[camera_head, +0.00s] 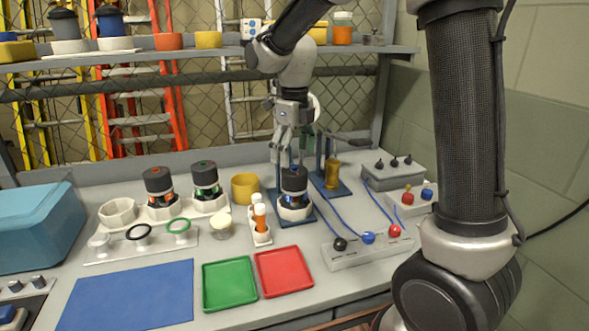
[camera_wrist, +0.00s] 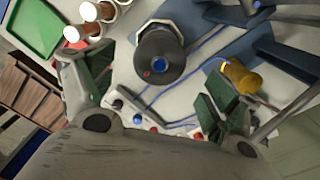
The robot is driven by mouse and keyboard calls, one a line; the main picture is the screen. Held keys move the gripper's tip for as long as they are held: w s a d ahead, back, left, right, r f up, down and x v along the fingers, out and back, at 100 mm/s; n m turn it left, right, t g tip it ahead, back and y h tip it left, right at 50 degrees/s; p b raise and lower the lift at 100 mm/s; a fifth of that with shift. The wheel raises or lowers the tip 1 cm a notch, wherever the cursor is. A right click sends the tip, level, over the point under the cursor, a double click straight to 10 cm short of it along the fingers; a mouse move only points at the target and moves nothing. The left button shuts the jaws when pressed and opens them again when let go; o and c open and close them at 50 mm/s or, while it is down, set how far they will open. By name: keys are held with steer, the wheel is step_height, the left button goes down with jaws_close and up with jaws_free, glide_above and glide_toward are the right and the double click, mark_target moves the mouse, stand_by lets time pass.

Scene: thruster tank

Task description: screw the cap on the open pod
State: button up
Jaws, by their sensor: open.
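A pod (camera_head: 294,183) with a dark top and a blue centre stands upright in a white holder on a blue plate (camera_head: 308,219), below my gripper (camera_head: 290,155). In the wrist view its round dark cap (camera_wrist: 160,52) shows a blue centre and a small red dot. The cap appears to sit on the pod; I cannot tell how tightly. My gripper is open and empty in the wrist view (camera_wrist: 155,95), its green-padded fingers apart and clear of the cap. Two more dark-topped pods, one with a red mark (camera_head: 158,184) and one with a green mark (camera_head: 205,178), stand in white holders to the left.
An empty white holder (camera_head: 117,211) stands at the left. A yellow cup (camera_head: 245,188), orange-and-white vials (camera_head: 259,215) and a brass cylinder (camera_head: 332,172) are near the pod. Blue cables run to a connector block (camera_head: 350,254). Green (camera_head: 229,284) and red (camera_head: 284,271) trays lie in front.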

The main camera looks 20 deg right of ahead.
step_height(320, 180, up, 6)
steer(key=shift+f, duration=0.2)
steer(key=d+m, duration=0.1)
steer(key=d, duration=0.2)
steer(key=n+t+y, duration=0.1)
steer(key=n+y, duration=0.3)
steer(key=n, duration=0.2)
glide_above(297, 167)
steer(key=s+d, duration=0.1)
steer(key=d, duration=0.1)
steer(key=f, duration=0.4)
steer(key=shift+s+d+f, duration=0.1)
steer(key=shift+s+f, duration=0.1)
steer(key=shift+w+n+t, duration=0.2)
steer(key=shift+n+t, duration=0.1)
steer(key=shift+n, duration=0.7)
steer(key=x, duration=0.8)
steer(key=shift+r, duration=0.1)
